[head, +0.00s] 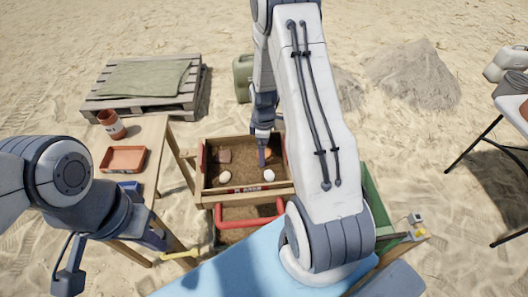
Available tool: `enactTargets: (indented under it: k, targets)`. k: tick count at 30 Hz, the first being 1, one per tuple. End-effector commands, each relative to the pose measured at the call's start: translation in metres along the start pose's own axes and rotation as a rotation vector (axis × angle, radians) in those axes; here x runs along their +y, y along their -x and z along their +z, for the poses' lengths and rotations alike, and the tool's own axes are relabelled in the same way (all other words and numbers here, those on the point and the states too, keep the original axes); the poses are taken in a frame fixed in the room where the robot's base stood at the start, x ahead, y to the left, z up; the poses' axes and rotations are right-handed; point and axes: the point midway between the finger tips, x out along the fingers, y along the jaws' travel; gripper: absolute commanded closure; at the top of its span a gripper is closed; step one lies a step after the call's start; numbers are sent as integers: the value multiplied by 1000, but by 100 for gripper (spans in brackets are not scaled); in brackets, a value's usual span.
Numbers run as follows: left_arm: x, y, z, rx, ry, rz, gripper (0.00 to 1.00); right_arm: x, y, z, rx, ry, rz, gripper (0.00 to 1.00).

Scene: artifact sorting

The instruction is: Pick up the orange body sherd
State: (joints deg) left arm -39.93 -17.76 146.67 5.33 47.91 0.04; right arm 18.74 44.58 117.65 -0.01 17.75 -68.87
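An orange piece (268,154), likely the orange body sherd, lies in the soil of a wooden-framed box (245,197), partly hidden by my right gripper. My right gripper (262,163) points down into the box beside this piece; its fingertips are too small and covered to tell whether they hold it. A brownish-pink piece (224,156) and two whitish round pieces (225,177) (269,175) also lie in the box. My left gripper (110,258) is at the lower left, fingers spread wide and empty, far from the box.
An orange-red tray (123,160) and a reddish jar (112,124) stand on a wooden table left of the box. A red handle (250,220) is in front of the box. A pallet (145,108) with green cloth lies behind. My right arm hides much of the right side.

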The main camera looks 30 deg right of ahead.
Motion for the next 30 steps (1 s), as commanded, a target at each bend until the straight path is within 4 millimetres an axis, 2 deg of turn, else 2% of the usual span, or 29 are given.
enactTargets:
  k: [5, 8, 12, 22, 26, 30]
  targets:
    - [0, 0, 0, 0, 0, 0, 100, 0, 0, 0, 0, 0, 1, 0]
    - [0, 0, 0, 0, 0, 0, 100, 0, 0, 0, 0, 0, 0, 34]
    - [0, 0, 0, 0, 0, 0, 100, 0, 0, 0, 0, 0, 0, 88]
    - [0, -2, 0, 0, 0, 0, 100, 1, 6, 0, 1, 0, 2, 88]
    - [0, -7, 0, 0, 0, 0, 100, 1, 26, -1, 2, 0, 6, 88]
    - [-1, -12, 1, 0, -1, 0, 100, 1, 55, -1, 3, 0, 7, 88]
